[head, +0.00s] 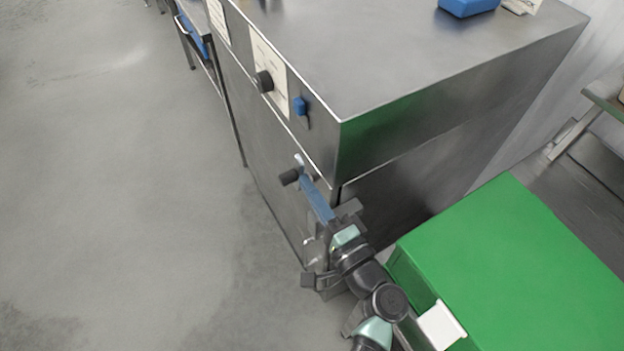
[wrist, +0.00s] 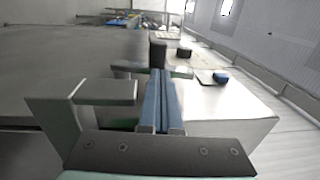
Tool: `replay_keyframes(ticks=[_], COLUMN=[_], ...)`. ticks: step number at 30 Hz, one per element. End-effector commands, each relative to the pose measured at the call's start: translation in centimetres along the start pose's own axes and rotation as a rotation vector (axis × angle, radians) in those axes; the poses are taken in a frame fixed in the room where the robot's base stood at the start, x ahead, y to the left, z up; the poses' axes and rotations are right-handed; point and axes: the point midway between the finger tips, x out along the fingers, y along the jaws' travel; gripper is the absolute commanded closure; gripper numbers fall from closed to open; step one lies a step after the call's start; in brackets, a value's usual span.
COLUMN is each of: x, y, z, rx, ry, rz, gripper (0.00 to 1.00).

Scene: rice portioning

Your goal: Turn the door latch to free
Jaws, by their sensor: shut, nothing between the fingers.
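The door latch shows as a dark knob (head: 289,176) on the front of a steel cabinet, with a small pale metal piece beside it. It also shows in the wrist view as a dark upright block (wrist: 157,52) straight ahead of the fingertips. My gripper (head: 304,175) has long blue fingers shut together, their tips close beside the latch. In the wrist view my gripper (wrist: 163,72) holds nothing between its fingers. Whether the tips touch the latch I cannot tell. My wrist and fingers hide part of the door front.
The steel cabinet (head: 420,55) has a black dial (head: 263,81) on a label and a blue switch (head: 300,106) above the latch. A green box (head: 510,265) stands close at the right of my arm. The floor at left is clear.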

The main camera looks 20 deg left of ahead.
Motion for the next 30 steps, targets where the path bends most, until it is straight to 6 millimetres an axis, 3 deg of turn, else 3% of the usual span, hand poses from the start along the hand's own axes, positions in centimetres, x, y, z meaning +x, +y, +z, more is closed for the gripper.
replay_keyframes(ticks=[1, 8, 20, 25, 30], x=[0.1, 1.3, 1.4, 1.6, 1.9], y=[-0.8, -0.7, -1.1, -3.0, -6.4], z=[0.0, -0.1, 0.0, 0.0, -0.1], rx=[-0.001, -0.001, -0.001, -0.005, -0.006], ry=[0.001, 0.003, 0.001, 0.001, 0.002], rz=[0.024, 0.045, 0.043, 0.04, 0.039], gripper=[1.0, 1.0, 1.0, 1.0, 1.0])
